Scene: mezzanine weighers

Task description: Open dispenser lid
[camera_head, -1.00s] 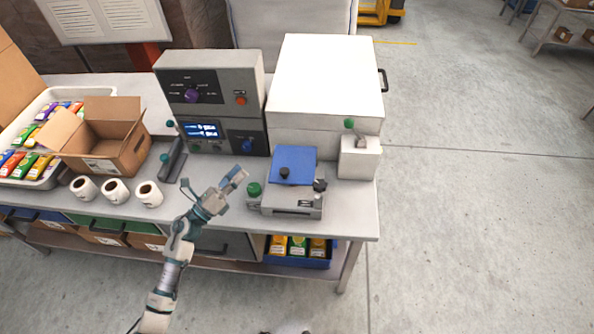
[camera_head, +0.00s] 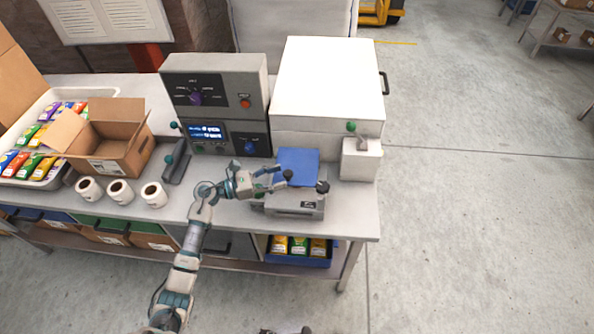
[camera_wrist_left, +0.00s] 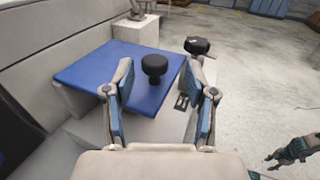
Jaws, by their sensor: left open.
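The dispenser (camera_head: 296,206) is a small grey box at the front right of the bench, with a blue lid (camera_head: 300,161) that looks shut. A black knob (camera_head: 288,175) stands on the lid. My left gripper (camera_head: 276,179) is open and empty at the left side of that knob. In the left wrist view, the blue lid (camera_wrist_left: 95,73) and its knob (camera_wrist_left: 154,66) show between and beyond the open fingers (camera_wrist_left: 168,82), with no clear contact. A second black knob (camera_head: 323,187) sits at the dispenser's right corner. My right gripper (camera_wrist_left: 292,151) shows small at the wrist view's lower right; its jaws are unclear.
A large white-topped cabinet (camera_head: 328,80) stands behind the dispenser, and a control panel (camera_head: 213,85) behind left. White rolls (camera_head: 121,192), an open carton (camera_head: 108,135) and a tray of packets (camera_head: 50,178) are on the left.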

